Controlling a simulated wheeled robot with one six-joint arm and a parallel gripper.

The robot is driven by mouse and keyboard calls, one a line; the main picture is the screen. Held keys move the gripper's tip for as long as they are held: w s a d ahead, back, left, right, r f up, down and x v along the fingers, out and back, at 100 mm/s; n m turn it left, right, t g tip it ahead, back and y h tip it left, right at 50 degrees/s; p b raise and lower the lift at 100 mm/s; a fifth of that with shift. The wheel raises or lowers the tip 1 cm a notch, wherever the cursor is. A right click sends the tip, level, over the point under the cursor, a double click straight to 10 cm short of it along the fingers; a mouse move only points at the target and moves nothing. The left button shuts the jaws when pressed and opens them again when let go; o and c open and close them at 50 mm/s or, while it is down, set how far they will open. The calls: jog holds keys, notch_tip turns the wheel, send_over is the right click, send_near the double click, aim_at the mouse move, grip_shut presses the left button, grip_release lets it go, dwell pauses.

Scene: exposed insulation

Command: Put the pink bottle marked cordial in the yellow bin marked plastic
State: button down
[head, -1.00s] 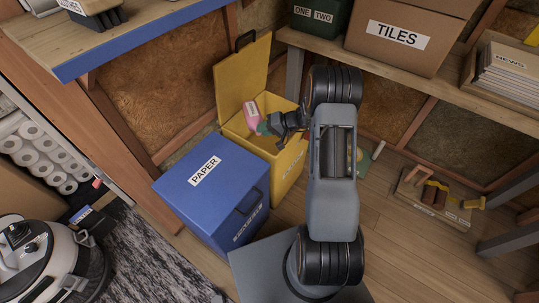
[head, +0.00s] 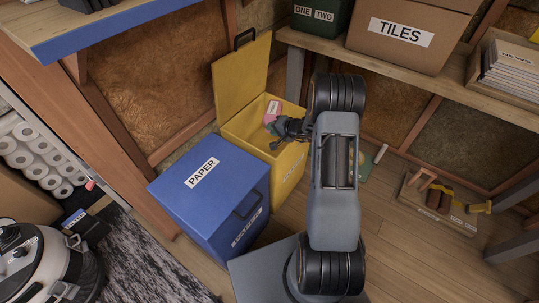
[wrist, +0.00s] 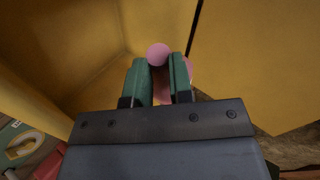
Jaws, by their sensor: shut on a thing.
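The yellow bin (head: 290,172) stands behind the blue bin with its lid (head: 243,75) raised. The pink bottle (head: 272,108) is at the mouth of the yellow bin, and its white label is partly seen. My gripper (head: 271,128) reaches over the bin's rim from the right and is shut on the bottle. In the wrist view the green fingers of my gripper (wrist: 159,75) have the pink bottle (wrist: 158,54) between them, with yellow bin walls (wrist: 85,50) around. The bottle's lower part is mostly hidden there.
A blue bin marked PAPER (head: 225,175), lid shut, stands directly in front of the yellow bin. A shelf (head: 455,85) with a TILES box (head: 400,38) is at the back right.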

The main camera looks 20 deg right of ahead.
jog(key=shift+f, duration=1)
jog(key=c, duration=0.9)
grip_release()
jog(key=shift+c, duration=0.2)
jog(key=p+v, duration=0.2)
jog(key=v, duration=1.2)
jog(key=shift+w, duration=0.1)
